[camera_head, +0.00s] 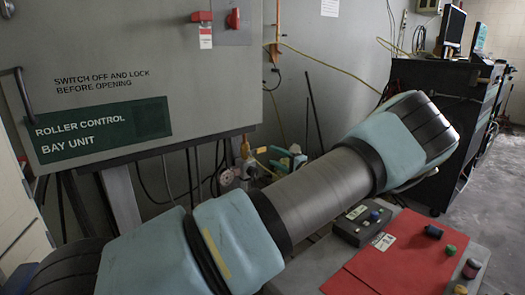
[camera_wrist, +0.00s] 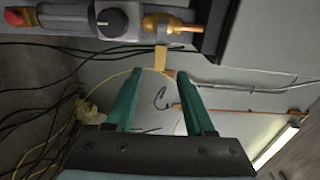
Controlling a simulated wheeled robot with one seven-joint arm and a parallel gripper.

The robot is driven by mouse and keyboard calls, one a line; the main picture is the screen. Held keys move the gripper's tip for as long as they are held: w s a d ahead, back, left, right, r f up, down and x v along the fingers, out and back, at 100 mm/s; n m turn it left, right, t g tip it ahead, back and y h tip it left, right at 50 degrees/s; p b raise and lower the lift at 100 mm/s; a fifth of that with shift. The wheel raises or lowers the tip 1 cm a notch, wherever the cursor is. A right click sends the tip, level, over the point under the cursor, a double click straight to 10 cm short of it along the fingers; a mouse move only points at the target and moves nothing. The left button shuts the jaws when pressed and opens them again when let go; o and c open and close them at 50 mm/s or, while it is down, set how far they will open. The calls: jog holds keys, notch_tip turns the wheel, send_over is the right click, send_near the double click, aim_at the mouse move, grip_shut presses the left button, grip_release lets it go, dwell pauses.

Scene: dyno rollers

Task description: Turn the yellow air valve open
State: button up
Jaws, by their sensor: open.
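The yellow air valve lever (camera_wrist: 160,58) shows in the wrist view. It hangs down the picture from a brass valve body (camera_wrist: 166,25), crosswise to the copper pipe. My gripper (camera_wrist: 159,74) is open, with two green fingers and nothing held. The lever's lower end lies near the gap between the fingertips; I cannot tell the depth between them. In the head view the brass valve (camera_head: 245,149) is small, beyond my arm, under the control cabinet. A teal piece right of it may be my gripper, but my arm partly covers that area.
A black knob (camera_wrist: 112,20) and a red button (camera_wrist: 14,17) sit left of the valve. Loose cables cross the floor. The roller control cabinet (camera_head: 215,95) stands behind. A red mat (camera_head: 400,254) with small coloured pieces and a dark control box (camera_head: 361,224) lie at lower right.

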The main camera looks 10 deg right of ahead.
aim_at(261, 150)
jog(key=p+x, duration=0.1)
jog(key=x, duration=1)
jog(key=shift+s+p, duration=0.1)
jog(key=shift+p, duration=0.3)
jog(key=shift+a, duration=0.1)
jog(key=shift+c, duration=0.4)
grip_shut()
